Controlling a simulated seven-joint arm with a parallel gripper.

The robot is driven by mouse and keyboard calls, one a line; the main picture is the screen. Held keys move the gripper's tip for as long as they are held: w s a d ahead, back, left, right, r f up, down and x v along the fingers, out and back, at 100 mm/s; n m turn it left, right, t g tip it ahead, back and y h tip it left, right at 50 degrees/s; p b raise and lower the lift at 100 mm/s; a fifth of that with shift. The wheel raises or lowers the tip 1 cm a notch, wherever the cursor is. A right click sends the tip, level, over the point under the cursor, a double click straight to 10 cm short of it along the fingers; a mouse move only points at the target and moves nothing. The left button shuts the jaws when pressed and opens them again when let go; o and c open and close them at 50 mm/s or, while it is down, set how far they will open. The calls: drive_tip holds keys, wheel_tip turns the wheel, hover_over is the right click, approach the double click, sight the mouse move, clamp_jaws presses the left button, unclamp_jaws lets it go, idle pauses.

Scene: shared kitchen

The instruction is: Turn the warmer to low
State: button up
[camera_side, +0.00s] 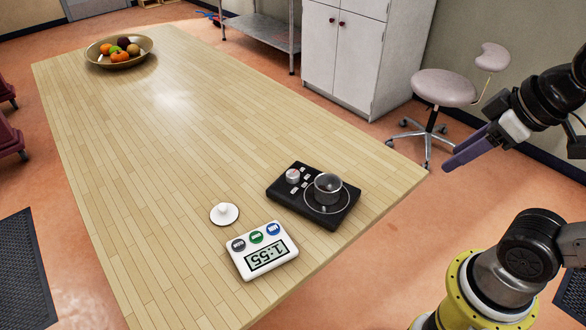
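The warmer (283,199) is a flat black unit on the wooden table near its right edge. A silver knob (292,175) stands on its left part, with small white labels beside it. The knob's setting is too small to read. A small metal pot (327,187) sits on the round plate at the warmer's right. My gripper (447,165) is in the air at the right, past the table edge and away from the warmer. Its purple-grey fingers point left and overlap in this view, so the gap between them cannot be judged. It touches nothing.
A white timer (283,251) reading 1:55 lies in front of the warmer. A white round lid (224,213) with a knob lies left of it. A fruit bowl (93,60) stands at the far end of the wooden table (170,150). The table's middle is clear.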

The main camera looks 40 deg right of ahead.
drive_tip(key=shift+o, duration=1.2)
drive_tip(key=w+r+n, duration=0.3)
drive_tip(key=w+r, duration=0.3)
drive_tip(key=shift+a+r+n+g, duration=0.2)
drive_tip(key=shift+a+n+g, duration=0.1)
drive_tip(key=shift+a+g, duration=0.15)
drive_tip(key=n+g, duration=0.5)
drive_tip(key=n, duration=0.2)
hover_over(293, 173)
wheel_tip(293, 173, down, 8)
drive_tip(key=shift+t, duration=0.25)
wheel_tip(293, 173, down, 13)
drive_tip(key=shift+r, duration=0.1)
clamp_jaws()
